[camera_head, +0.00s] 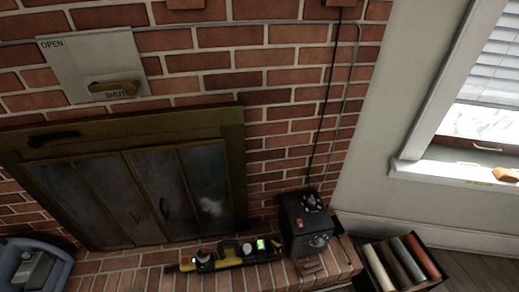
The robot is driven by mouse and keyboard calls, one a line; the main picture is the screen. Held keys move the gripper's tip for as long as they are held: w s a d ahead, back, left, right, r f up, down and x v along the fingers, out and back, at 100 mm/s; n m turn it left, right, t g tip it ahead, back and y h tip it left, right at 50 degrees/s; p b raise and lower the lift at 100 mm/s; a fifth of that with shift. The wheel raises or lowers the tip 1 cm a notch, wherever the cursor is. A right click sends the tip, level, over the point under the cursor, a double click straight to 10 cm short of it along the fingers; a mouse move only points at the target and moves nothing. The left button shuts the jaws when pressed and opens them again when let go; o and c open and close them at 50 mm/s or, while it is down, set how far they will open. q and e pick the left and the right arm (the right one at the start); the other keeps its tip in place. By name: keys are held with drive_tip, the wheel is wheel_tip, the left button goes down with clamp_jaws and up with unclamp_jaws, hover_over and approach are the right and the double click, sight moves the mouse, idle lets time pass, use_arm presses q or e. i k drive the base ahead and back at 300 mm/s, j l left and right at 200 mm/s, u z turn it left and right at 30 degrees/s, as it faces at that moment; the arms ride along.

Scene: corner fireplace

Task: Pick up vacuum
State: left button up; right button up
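I cannot tell for certain which thing is the vacuum. A long yellow-and-black device (232,258) with a lit green display lies on the brick hearth, in front of the fireplace doors. A blue-and-grey object (34,266) is at the lower left, cut off by the picture edge. Neither of my grippers shows in the head view.
A dark box with knobs (307,225) stands on the hearth's right end, a cable running up behind it. The fireplace doors (135,190) are shut. A black crate (381,272) with several coloured rolls or books stands at the lower right. The windowsill (455,178) is at right.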

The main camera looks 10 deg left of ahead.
sight(223, 260)
drive_tip(key=u, duration=1.1)
drive_tip(key=k+l+u, duration=0.2)
drive_tip(key=k, duration=0.2)
drive_tip(key=k+l+u, duration=0.25)
drive_tip(key=k, duration=0.2)
